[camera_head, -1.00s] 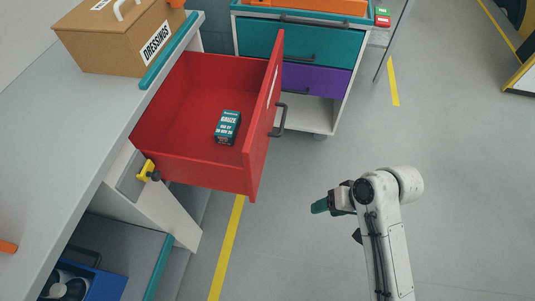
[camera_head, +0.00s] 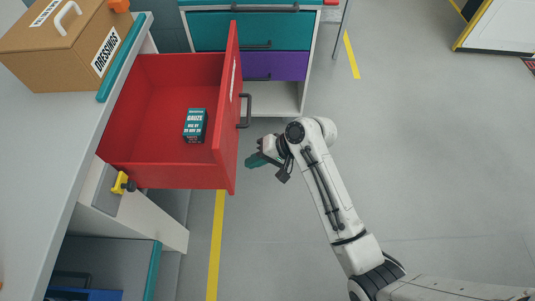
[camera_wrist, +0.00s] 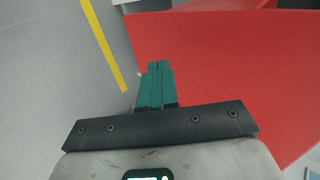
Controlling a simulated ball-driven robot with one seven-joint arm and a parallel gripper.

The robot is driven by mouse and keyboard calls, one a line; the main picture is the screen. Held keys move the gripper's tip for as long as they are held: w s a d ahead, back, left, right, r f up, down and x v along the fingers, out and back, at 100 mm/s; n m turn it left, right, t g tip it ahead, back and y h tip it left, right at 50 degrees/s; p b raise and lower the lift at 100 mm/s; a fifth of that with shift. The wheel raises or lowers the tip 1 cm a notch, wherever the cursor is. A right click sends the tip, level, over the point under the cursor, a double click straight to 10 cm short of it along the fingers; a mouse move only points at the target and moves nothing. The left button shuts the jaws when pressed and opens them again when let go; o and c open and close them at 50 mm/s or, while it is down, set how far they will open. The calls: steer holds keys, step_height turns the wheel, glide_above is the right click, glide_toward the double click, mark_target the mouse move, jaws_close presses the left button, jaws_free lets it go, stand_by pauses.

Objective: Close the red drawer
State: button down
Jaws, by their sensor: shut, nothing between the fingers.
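The red drawer (camera_head: 165,105) stands pulled out from the white cabinet under the counter in the head view. Its front panel (camera_head: 227,110) faces right and carries a dark handle (camera_head: 244,111). A dark green gauze box (camera_head: 194,125) lies inside on the drawer floor. My gripper (camera_head: 252,161) is just right of the front panel, below the handle in the picture. Its teal fingers (camera_wrist: 155,85) are together and empty in the wrist view, and the red panel (camera_wrist: 220,70) fills the right side there. I cannot tell whether the fingertips touch the panel.
A yellow latch (camera_head: 120,184) sits on the cabinet below the drawer. A cart with teal and purple drawers (camera_head: 285,66) stands behind. A brown dressings box (camera_head: 65,45) is on the counter (camera_head: 35,180). Grey floor (camera_head: 440,160) is clear to the right.

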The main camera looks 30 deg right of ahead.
mark_target(230, 164)
steer(key=shift+w+a, duration=0.5)
steer(key=shift+a, duration=0.35)
steer(key=shift+w+a, duration=0.45)
steer(key=shift+a, duration=0.35)
steer(key=shift+w+a+r, duration=0.1)
steer(key=shift+a, duration=0.05)
steer(key=shift+w+a, duration=0.1)
steer(key=shift+a, duration=0.1)
steer(key=w+a+b, duration=0.3)
steer(key=w+a, duration=0.4)
steer(key=a, duration=0.5)
steer(key=w+a+b, duration=0.3)
steer(key=w+a, duration=0.4)
steer(key=a, duration=0.5)
steer(key=shift+w+a+b, duration=0.2)
steer(key=shift+a+b, duration=0.1)
steer(key=shift+a, duration=0.1)
steer(key=shift+r, duration=0.2)
